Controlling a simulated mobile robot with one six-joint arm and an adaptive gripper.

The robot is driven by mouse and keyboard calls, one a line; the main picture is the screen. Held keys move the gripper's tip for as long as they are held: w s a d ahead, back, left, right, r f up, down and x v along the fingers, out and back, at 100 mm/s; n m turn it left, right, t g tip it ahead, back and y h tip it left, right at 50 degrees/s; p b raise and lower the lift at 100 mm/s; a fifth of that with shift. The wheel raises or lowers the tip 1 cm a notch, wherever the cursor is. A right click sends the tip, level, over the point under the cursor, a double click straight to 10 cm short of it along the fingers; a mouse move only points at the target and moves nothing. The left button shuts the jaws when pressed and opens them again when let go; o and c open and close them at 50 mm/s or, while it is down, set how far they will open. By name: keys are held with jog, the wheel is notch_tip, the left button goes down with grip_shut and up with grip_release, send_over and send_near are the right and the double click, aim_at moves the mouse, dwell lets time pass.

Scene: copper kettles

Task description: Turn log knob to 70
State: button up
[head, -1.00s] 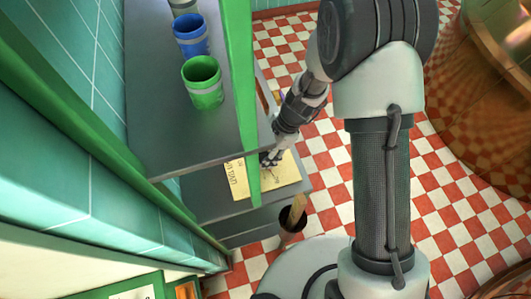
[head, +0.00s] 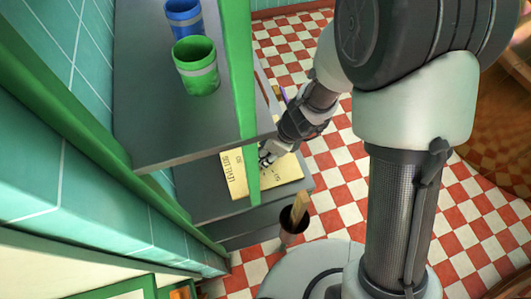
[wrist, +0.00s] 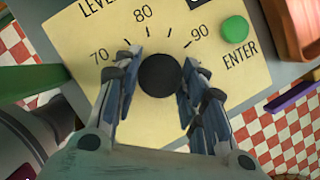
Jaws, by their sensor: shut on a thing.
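In the wrist view, a round black knob (wrist: 160,75) sits on a cream panel (wrist: 85,55) printed with "LEVEL" and the marks 70, 80 and 90. My gripper (wrist: 158,70) is shut on the knob, with one finger on its left side and one on its right. No pointer on the knob can be made out, so I cannot tell its setting. The left finger lies close to the 70 mark. In the head view, my gripper (head: 265,154) is at the panel (head: 237,180), which lies on a grey shelf; the knob is hidden there.
A green button (wrist: 235,28) marked ENTER is right of the knob. A green post (head: 241,90) stands beside the panel. A green cup (head: 196,66) and a blue cup (head: 183,18) stand on the upper shelf (head: 160,125). A dark pot (head: 292,228) is near the shelf.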

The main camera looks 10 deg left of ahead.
jog(key=shift+s+a+m+t+b, duration=0.1)
jog(key=shift+m+t+b, duration=0.7)
jog(key=shift+m, duration=0.9)
jog(key=shift+m+h, duration=0.3)
jog(key=o, duration=1.1)
jog(key=shift+r, duration=0.15)
jog(key=v, duration=1.1)
jog(key=shift+r, duration=0.4)
